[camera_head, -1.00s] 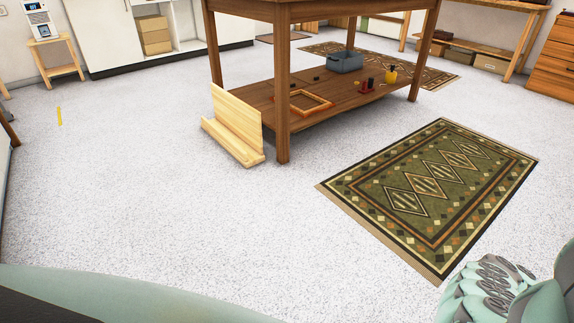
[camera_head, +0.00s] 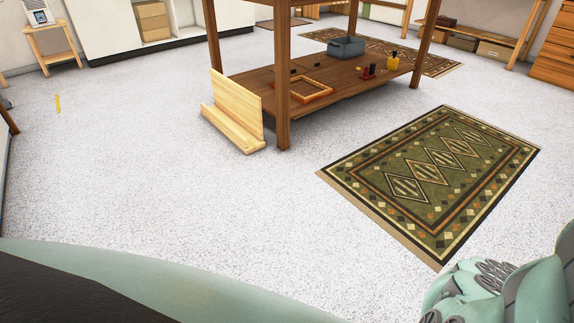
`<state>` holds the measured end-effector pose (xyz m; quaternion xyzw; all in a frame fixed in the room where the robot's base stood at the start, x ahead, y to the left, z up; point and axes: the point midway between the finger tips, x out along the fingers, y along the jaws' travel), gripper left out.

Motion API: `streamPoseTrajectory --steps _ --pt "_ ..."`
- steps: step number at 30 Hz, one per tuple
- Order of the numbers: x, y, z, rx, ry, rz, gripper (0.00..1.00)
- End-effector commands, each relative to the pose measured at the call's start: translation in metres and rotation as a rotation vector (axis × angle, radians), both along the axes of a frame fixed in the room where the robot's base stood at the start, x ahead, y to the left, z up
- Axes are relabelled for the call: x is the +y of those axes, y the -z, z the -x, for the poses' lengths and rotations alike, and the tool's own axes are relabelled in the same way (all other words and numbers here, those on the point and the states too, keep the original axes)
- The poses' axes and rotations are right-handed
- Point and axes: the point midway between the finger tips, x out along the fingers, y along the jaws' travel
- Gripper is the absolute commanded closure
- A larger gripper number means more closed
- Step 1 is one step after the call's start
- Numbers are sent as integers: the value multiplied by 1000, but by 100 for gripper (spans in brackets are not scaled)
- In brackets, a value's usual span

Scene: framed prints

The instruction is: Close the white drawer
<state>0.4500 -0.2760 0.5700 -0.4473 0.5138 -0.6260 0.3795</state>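I cannot make out a white drawer for certain in the head view. A white cabinet (camera_head: 103,28) stands against the back wall at the upper left, cut off by the top edge. Its open bay holds tan boxes (camera_head: 152,22). Pale green and grey parts of my own body show at the bottom left and bottom right. My gripper's fingertips cannot be made out.
A wooden table (camera_head: 284,95) with a lower shelf stands ahead, with a light wooden piece (camera_head: 236,108) leaning by its leg. A patterned rug (camera_head: 430,178) lies at right. A small stand (camera_head: 53,46) is at upper left.

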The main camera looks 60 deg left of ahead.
Motion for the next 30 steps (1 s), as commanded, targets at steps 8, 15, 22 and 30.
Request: streamPoseTrajectory --steps 8,15,22,30 --pt "0 0 0 0 1 0 61" --pt "0 0 0 0 1 -1 86" --pt "0 0 0 0 0 -1 100" --pt "0 0 0 0 0 -1 100"
